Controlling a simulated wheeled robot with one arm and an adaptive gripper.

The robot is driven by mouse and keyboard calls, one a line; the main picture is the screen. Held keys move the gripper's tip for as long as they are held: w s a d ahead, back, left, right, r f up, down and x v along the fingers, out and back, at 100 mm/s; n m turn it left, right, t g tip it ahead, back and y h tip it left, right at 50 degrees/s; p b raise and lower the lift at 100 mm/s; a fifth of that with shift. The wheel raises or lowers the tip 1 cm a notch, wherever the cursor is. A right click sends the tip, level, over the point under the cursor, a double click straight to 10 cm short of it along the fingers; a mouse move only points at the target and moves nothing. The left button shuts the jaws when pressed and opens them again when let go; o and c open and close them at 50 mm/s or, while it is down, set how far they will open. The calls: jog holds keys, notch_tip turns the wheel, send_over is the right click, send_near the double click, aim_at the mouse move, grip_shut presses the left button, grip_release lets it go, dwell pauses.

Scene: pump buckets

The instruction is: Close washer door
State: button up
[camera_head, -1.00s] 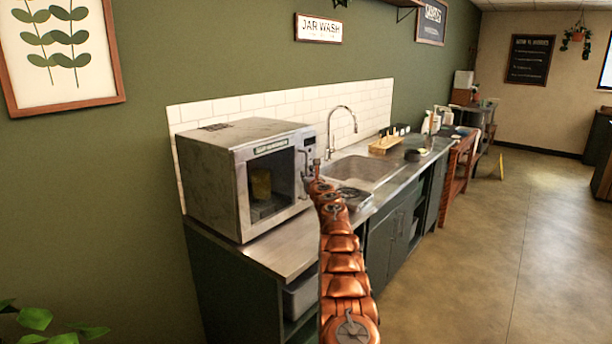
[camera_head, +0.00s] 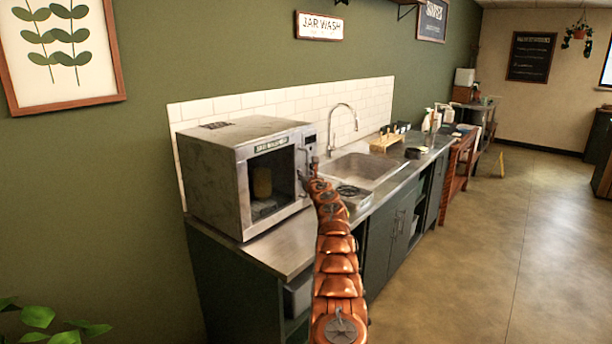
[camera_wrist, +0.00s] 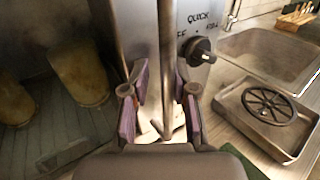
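The washer (camera_head: 225,133) is a worn steel box on the left end of the counter. Its front door frame (camera_head: 243,195) has a dark window, with a yellowish jar (camera_head: 262,182) visible behind it. The wrist view shows two such jars (camera_wrist: 80,78) at left. I cannot tell whether the door is fully shut or slightly ajar. My gripper (camera_wrist: 160,112) is at the front's right side, its fingers spread on either side of the upright metal handle (camera_wrist: 166,50). A gap shows on the left of the handle; the right finger is close to it. The head view hides the fingertips.
A control knob (camera_wrist: 200,50) is just right of the handle. A metal tray with a black spoked wheel (camera_wrist: 268,104) sits on the counter, beside the sink (camera_head: 362,168). A faucet (camera_head: 343,122) stands behind the sink. Open floor (camera_head: 480,260) lies to the right.

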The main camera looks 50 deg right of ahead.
jog(key=shift+o, duration=0.5)
jog(key=shift+s+d, duration=0.1)
jog(key=shift+s+d, duration=0.15)
jog(key=shift+s, duration=0.1)
jog(key=shift+s+h+b, duration=0.2)
jog(key=shift+h+b, duration=0.1)
jog(key=shift+b, duration=0.25)
